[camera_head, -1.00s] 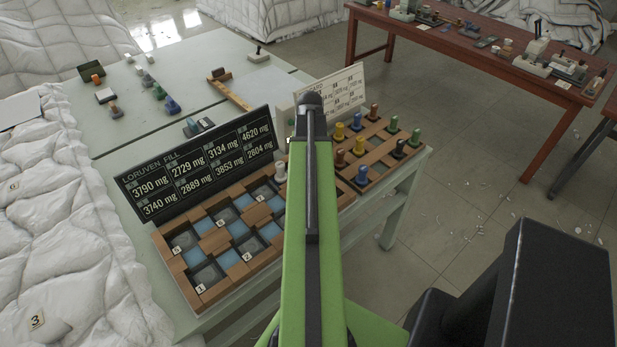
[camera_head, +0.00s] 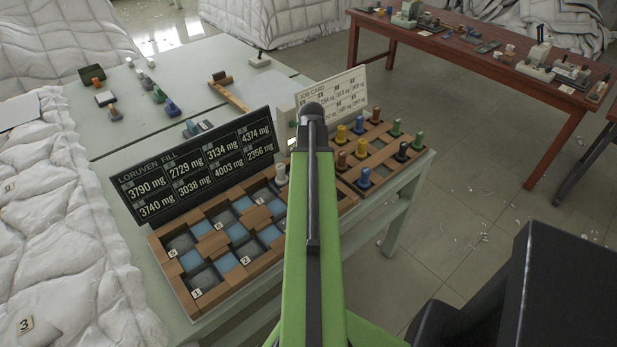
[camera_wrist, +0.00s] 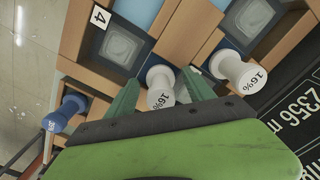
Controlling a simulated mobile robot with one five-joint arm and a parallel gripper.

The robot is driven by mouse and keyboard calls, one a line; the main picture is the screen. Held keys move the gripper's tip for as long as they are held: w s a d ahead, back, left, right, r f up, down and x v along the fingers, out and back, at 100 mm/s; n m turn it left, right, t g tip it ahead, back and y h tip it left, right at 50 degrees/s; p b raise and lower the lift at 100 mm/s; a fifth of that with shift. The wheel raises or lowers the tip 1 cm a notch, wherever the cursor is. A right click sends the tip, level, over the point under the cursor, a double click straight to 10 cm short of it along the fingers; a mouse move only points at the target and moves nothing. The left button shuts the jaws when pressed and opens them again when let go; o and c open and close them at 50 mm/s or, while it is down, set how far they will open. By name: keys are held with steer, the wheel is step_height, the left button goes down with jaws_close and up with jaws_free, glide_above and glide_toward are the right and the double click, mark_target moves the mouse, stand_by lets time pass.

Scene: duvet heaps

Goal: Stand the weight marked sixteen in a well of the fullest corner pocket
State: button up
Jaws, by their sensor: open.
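In the wrist view, a white weight marked 16% (camera_wrist: 160,90) stands between the two green fingers of my open gripper (camera_wrist: 160,78); I cannot tell if either finger touches it. A second white weight marked 16% (camera_wrist: 232,68) is to its right, beside the dark board. The head view shows a white weight (camera_head: 281,174) at the back of the wooden pocket tray (camera_head: 215,243); my arm hides the tray's right part. The fill board (camera_head: 196,167) reads 3790, 2729, 3134, 4374 on top and 3740, 3038, 4003, 2356 mg below. A well by label 4 (camera_wrist: 122,44) looks empty of weights.
A wooden rack (camera_head: 385,155) of coloured weights stands right of my arm, before the job card (camera_head: 332,98). A blue weight (camera_wrist: 66,113) is left of my gripper. Duvet heaps (camera_head: 50,220) fill the left. A red table (camera_head: 470,65) stands behind.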

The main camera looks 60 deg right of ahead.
steer(key=shift+r, duration=0.15)
step_height(320, 180, up, 12)
steer(key=p, duration=1.2)
steer(key=shift+r, duration=0.15)
steer(key=w+a+n, duration=0.3)
steer(key=w+a, duration=0.6)
steer(key=a, duration=0.2)
steer(key=w+a+n, duration=0.3)
steer(key=w+a, duration=0.6)
steer(key=a, duration=0.3)
steer(key=w+a+n, duration=0.2)
steer(key=a+n, duration=0.1)
steer(key=a, duration=1.1)
steer(key=w+a+n, duration=0.1)
steer(key=a+n, duration=0.2)
steer(key=a, duration=1.1)
steer(key=shift+w+n, duration=0.3)
steer(key=shift+w, duration=0.05)
